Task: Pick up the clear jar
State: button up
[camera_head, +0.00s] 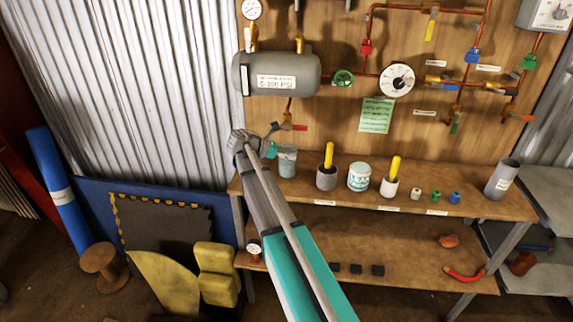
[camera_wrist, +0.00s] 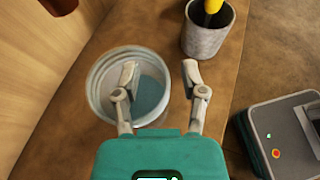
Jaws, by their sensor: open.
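The clear jar (camera_head: 288,163) stands upright at the left end of the upper wooden shelf, with bluish-grey contents. In the wrist view the jar (camera_wrist: 98,97) is seen from above, its round rim left of centre. My gripper (camera_wrist: 160,72) is open and empty above it. In that view the left finger overlaps the jar's mouth and the right finger lies just outside its right rim. I cannot tell how high the fingertips are above the rim. In the head view my gripper (camera_head: 271,150) is just left of the jar, partly hidden by my arm.
A grey cup with a yellow-handled tool (camera_head: 327,178) stands right of the jar; the cup (camera_wrist: 205,38) is also close in the wrist view. A white labelled tub (camera_head: 359,177) is farther right. The wooden pipe board rises behind, with a red-handled valve (camera_head: 292,127) above the jar.

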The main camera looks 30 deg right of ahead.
grip_shut()
jog(key=shift+r, duration=0.15)
dwell(0.4)
jog(key=a+f+p+v, duration=0.1)
jog(key=f+p+v, duration=0.2)
jog(key=v, duration=1.5)
jog(key=shift+a+f, duration=0.15)
jog(key=shift+f, duration=0.05)
jog(key=shift+w, duration=0.15)
